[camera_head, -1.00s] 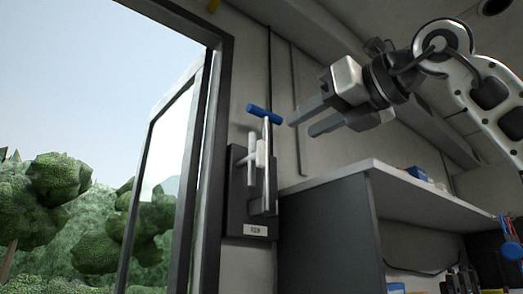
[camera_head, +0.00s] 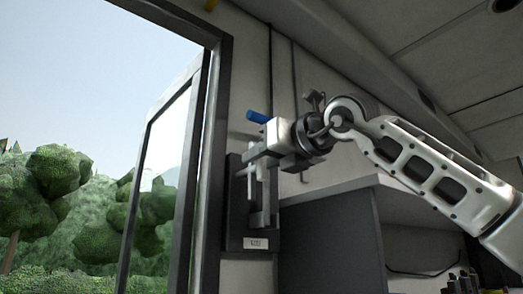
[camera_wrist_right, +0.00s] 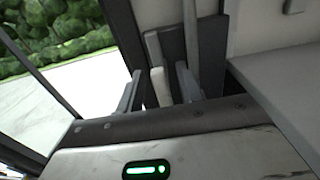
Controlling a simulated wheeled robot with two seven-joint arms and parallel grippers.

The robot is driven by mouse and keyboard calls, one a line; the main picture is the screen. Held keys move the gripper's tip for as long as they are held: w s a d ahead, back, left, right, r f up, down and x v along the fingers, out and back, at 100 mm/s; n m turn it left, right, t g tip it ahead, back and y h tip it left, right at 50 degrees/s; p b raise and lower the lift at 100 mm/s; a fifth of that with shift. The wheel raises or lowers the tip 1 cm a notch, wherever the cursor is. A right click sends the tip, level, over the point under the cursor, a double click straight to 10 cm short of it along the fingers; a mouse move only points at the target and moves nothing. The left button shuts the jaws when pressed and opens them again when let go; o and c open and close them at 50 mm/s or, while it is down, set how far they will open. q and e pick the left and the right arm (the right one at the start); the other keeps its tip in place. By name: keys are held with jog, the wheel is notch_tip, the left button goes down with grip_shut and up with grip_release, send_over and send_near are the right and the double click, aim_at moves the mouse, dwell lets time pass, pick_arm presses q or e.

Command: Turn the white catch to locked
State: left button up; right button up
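The white catch (camera_head: 251,184) stands upright on a dark panel (camera_head: 234,215) beside the door frame. My right gripper (camera_head: 246,163) is at the panel, over the upper part of the catch, and hides some of it. In the right wrist view the two fingers of the right gripper (camera_wrist_right: 159,73) are apart, with the white catch (camera_wrist_right: 158,88) between them. A gap shows beside the catch, though contact on either side is hard to tell. My left gripper is in neither view.
A lever with a blue handle (camera_head: 257,117) rises just behind my right gripper; its grey bar (camera_wrist_right: 191,35) runs close by a finger. A label (camera_head: 255,243) is at the panel's foot. A grey cabinet (camera_head: 330,245) stands to the right, the open doorway to the left.

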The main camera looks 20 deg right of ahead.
jog(key=shift+w+a, duration=0.15)
jog(key=shift+w, duration=0.2)
grip_shut()
